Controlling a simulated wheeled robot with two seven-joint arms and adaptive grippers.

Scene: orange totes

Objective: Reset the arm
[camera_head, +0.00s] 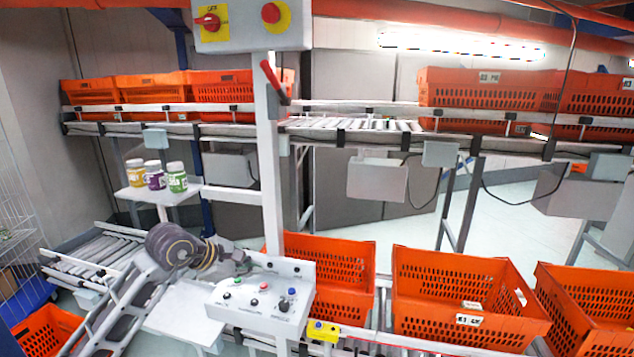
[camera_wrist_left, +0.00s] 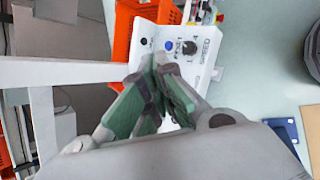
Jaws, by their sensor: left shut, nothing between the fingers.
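My left arm comes in from the lower left in the camera_head view. Its left gripper (camera_head: 243,262) is just above and behind the left end of a white control panel (camera_head: 222,297). The gripper is partly hard to make out there. In the left wrist view the green-padded fingers of the left gripper (camera_wrist_left: 155,62) are together and hold nothing. The control panel, with its knob and buttons, shows beyond the fingertips (camera_wrist_left: 207,25). I cannot tell whether the fingers touch it. My right gripper is not in view.
Three lidded bottles (camera_head: 155,176) stand on a small white shelf (camera_head: 150,194). Orange totes (camera_head: 470,268) line the lower conveyor, and more (camera_head: 485,95) sit on the upper one. A grey post (camera_head: 270,170) with a switch box (camera_head: 245,38) rises behind the panel.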

